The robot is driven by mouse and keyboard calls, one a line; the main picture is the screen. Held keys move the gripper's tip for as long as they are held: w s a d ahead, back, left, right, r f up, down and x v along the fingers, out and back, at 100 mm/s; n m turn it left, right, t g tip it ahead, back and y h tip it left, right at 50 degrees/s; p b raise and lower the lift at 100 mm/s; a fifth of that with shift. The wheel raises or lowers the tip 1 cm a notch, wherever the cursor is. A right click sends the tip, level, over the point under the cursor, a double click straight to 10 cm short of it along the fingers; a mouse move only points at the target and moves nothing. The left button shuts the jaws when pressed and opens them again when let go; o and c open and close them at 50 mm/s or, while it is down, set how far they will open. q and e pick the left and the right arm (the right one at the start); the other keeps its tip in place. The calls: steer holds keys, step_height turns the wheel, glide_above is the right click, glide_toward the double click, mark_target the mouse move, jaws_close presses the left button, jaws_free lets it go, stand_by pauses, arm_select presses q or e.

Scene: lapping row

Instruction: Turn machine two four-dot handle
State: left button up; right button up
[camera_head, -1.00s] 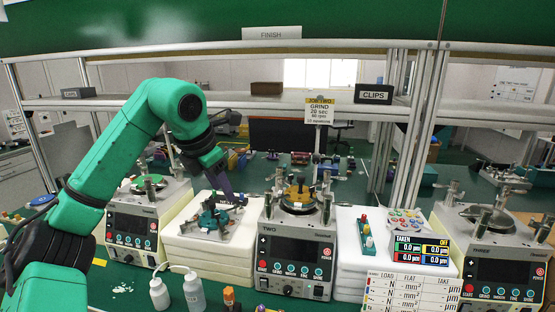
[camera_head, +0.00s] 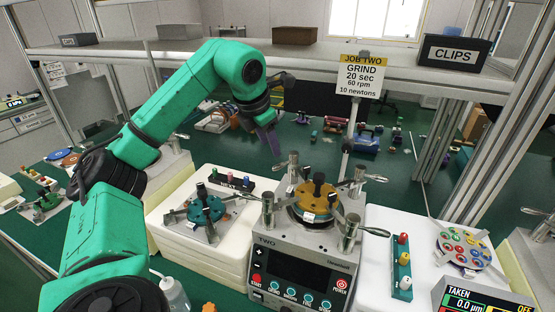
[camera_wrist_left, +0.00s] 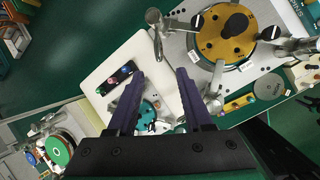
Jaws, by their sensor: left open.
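Machine two (camera_head: 300,262) stands front centre in the head view, with a gold disc (camera_head: 316,196) on its grey top. Several silver posts with levers ring the disc: one at the back (camera_head: 292,166), one at left (camera_head: 267,206), one at front right (camera_head: 349,232). I cannot make out dots on any handle. In the wrist view the gold disc (camera_wrist_left: 226,34) is upper right, with a silver lever post (camera_wrist_left: 156,22) left of it. My left gripper (camera_head: 266,140) is open and empty, above and behind machine two's left side; its purple fingers (camera_wrist_left: 160,74) show apart.
A white block (camera_head: 165,238) left of machine two carries a teal fixture (camera_head: 207,207) and a small rack of coloured pegs (camera_head: 231,181). At right are a peg rack (camera_head: 402,262) and a gauge display (camera_head: 480,297). A shelf (camera_head: 215,47) spans behind.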

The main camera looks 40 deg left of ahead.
mark_target(278, 165)
arm_select(q)
steer(key=x, duration=0.4)
steer(key=w+p+x, duration=0.1)
steer(key=x, duration=0.4)
steer(key=shift+a+r, duration=0.15)
steer(key=shift+r, duration=0.05)
steer(key=shift+f+p, duration=0.3)
steer(key=shift+s, duration=0.2)
steer(key=shift+w, duration=0.1)
jaws_close()
arm_select(e)
steer(key=shift+w+a+r, duration=0.1)
steer(key=shift+w+r, duration=0.5)
steer(key=shift+r, duration=0.25)
